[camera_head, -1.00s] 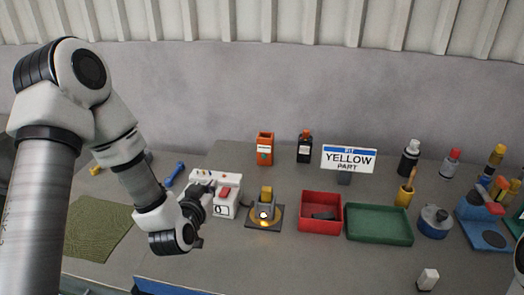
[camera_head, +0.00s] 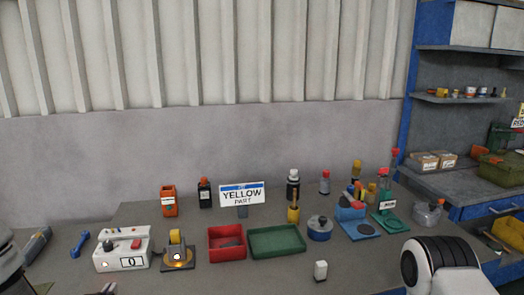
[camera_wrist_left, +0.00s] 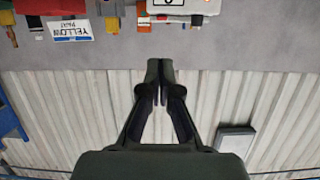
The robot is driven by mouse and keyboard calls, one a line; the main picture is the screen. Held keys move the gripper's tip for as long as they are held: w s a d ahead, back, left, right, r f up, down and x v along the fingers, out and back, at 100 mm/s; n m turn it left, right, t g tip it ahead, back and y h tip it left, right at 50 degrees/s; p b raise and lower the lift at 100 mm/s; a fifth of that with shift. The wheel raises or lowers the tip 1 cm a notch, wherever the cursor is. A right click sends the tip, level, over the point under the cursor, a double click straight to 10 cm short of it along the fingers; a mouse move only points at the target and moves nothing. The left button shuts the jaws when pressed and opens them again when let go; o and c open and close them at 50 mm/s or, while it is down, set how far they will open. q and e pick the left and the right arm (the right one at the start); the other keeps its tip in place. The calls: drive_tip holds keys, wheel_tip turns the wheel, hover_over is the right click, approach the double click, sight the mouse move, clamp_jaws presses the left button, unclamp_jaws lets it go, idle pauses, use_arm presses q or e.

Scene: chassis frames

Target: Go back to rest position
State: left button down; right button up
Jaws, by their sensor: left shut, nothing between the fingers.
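My left gripper (camera_wrist_left: 160,80) shows in the left wrist view with its two dark fingers together and nothing between them. It points toward the ribbed wall and is clear of the bench objects, which appear upside down at the top of that view. In the head view, only parts of my left arm show at the lower left edge. A white and black joint of my right arm stands at the lower right of the head view. My right gripper is out of view.
The bench holds a white box with a red button (camera_head: 122,252), a lit stand with a yellow part (camera_head: 176,246), a red bin (camera_head: 226,244), a green tray (camera_head: 276,242) and a YELLOW PART sign (camera_head: 241,195). Bottles stand behind. Blue shelving (camera_head: 470,48) is at the right.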

use_arm(q)
drive_tip(key=s+d+f+m+g+h, duration=0.1)
drive_tip(key=s+d+f+g, duration=0.2)
drive_tip(key=f, duration=0.4)
drive_tip(key=s+d+f+m+g+h, duration=0.1)
drive_tip(key=s+d+f+g, duration=0.1)
drive_tip(key=s+f, duration=0.4)
drive_tip(key=s+d+f+m+g+h, duration=0.1)
drive_tip(key=s+d+f+g, duration=0.15)
drive_tip(key=f, duration=0.55)
drive_tip(key=s+d+f+g, duration=0.1)
drive_tip(key=s+f+g, duration=0.1)
drive_tip(key=s, duration=0.3)
drive_tip(key=s+d+f+g, duration=0.1)
drive_tip(key=s+f+g, duration=0.1)
drive_tip(key=s, duration=0.3)
drive_tip(key=s+d+f+n+g, duration=0.1)
drive_tip(key=s+f+g, duration=0.1)
drive_tip(key=s, duration=0.3)
drive_tip(key=shift+s+f+g, duration=0.3)
drive_tip(key=shift+s+g, duration=0.05)
